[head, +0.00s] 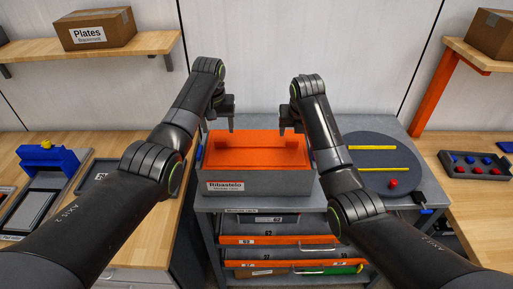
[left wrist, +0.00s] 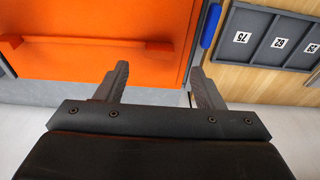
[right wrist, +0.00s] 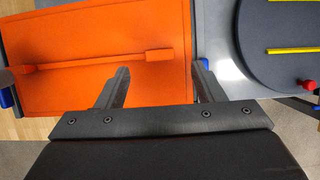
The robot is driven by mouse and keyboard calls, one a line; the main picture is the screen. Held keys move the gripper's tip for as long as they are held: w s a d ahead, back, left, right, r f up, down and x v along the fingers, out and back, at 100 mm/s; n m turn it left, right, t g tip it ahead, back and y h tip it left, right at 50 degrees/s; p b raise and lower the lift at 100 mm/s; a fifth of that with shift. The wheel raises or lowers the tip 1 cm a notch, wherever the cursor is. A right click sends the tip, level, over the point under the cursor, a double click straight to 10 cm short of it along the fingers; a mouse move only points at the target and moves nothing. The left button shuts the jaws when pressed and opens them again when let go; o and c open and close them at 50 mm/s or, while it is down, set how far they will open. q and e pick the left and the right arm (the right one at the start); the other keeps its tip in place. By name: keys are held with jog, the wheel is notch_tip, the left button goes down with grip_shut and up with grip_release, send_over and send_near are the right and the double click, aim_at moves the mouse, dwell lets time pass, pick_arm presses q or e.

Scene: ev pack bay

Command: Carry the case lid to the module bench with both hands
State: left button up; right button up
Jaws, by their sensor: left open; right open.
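The orange case lid (head: 257,158) sits on a grey case with a "Ribasteio" label (head: 226,186), on a grey cart. The lid has a raised orange bar along its middle and also fills much of the left wrist view (left wrist: 100,62) and the right wrist view (right wrist: 70,100). My left gripper (head: 231,122) is open and empty above the lid's left end; its fingers (left wrist: 160,80) straddle the lid's edge in the picture. My right gripper (head: 287,124) is open and empty above the right part of the lid; its fingers show in its wrist view (right wrist: 160,80).
A dark round plate (head: 385,163) with two yellow bars and a red knob lies right of the case. A wooden bench (head: 135,228) with trays and a blue fixture (head: 47,158) stands left. A red-and-blue parts tray (head: 477,166) is on the right bench. Drawers sit below.

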aim_at(220, 140)
pick_arm(q)
jog(key=f, duration=0.4)
jog(key=shift+w+f, duration=0.1)
jog(key=shift+w, duration=0.15)
pick_arm(e)
jog(key=x, duration=0.4)
jog(key=shift+f, duration=0.1)
pick_arm(q)
jog(key=shift+w+d+f, duration=0.1)
jog(key=shift+w+f, duration=0.15)
jog(key=shift+f, duration=0.4)
pick_arm(e)
jog(key=shift+w+f, duration=0.35)
jog(key=shift+f, duration=0.25)
pick_arm(q)
jog(key=shift+f, duration=0.7)
pick_arm(e)
jog(key=shift+w+f, duration=0.25)
jog(key=shift+f, duration=0.4)
pick_arm(q)
grip_shut()
pick_arm(e)
grip_shut()
